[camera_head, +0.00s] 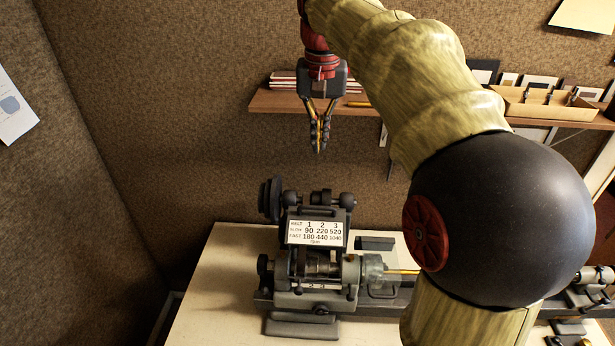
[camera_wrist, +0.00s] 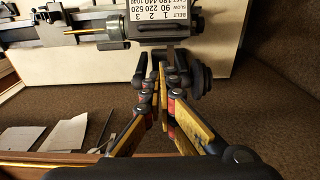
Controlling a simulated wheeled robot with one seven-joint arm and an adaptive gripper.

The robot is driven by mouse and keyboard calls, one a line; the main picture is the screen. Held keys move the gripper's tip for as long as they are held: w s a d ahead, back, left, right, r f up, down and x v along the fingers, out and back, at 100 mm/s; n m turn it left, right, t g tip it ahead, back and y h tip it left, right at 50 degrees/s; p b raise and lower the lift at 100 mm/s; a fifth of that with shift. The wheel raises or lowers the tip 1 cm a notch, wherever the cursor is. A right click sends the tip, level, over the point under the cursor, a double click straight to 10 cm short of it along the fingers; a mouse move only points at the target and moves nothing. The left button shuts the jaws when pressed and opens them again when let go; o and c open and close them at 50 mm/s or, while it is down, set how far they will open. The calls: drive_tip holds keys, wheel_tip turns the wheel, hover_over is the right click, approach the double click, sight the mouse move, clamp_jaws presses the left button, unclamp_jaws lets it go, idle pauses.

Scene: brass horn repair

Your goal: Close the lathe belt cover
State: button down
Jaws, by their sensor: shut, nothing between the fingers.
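The lathe (camera_head: 315,298) stands on a pale bench top. Its belt cover (camera_head: 316,212) is a dark lid with a white speed label (camera_head: 314,233). The cover stands raised, and the shaft and pulley area (camera_head: 318,265) shows open below it. My gripper (camera_head: 318,148) points down above and behind the cover, apart from it, with its fingers together and empty. In the wrist view the cover's label (camera_wrist: 165,16) shows upside down at the top, beyond my fingertips (camera_wrist: 160,72). The exact gap to the cover is hard to tell.
A wall shelf (camera_head: 275,102) with books and a wooden tray (camera_head: 545,104) runs behind my gripper. Dark round pulleys (camera_head: 270,198) stand left of the cover. The lathe bed runs right, partly behind my arm. The bench (camera_head: 215,290) is bare at left.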

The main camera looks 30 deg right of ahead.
hover_over(317, 212)
drive_tip(key=f, duration=1.2)
drive_tip(key=shift+w+d+f+p, duration=0.15)
drive_tip(key=shift+w+d+p, duration=0.1)
drive_tip(key=shift+p, duration=0.1)
drive_tip(key=shift+s+a+f, duration=0.1)
drive_tip(key=shift+f, duration=0.25)
drive_tip(key=shift+f+b, duration=0.1)
drive_tip(key=shift+b, duration=0.2)
drive_tip(key=shift+s+a+f+b, duration=0.1)
drive_tip(key=shift+s+a+b, duration=0.1)
drive_tip(key=shift+b, duration=0.15)
drive_tip(key=shift+s+a+t, duration=0.25)
drive_tip(key=shift+s+t, duration=0.05)
drive_tip(key=shift+s, duration=0.1)
drive_tip(key=shift+f+b, duration=0.1)
drive_tip(key=shift+b, duration=0.45)
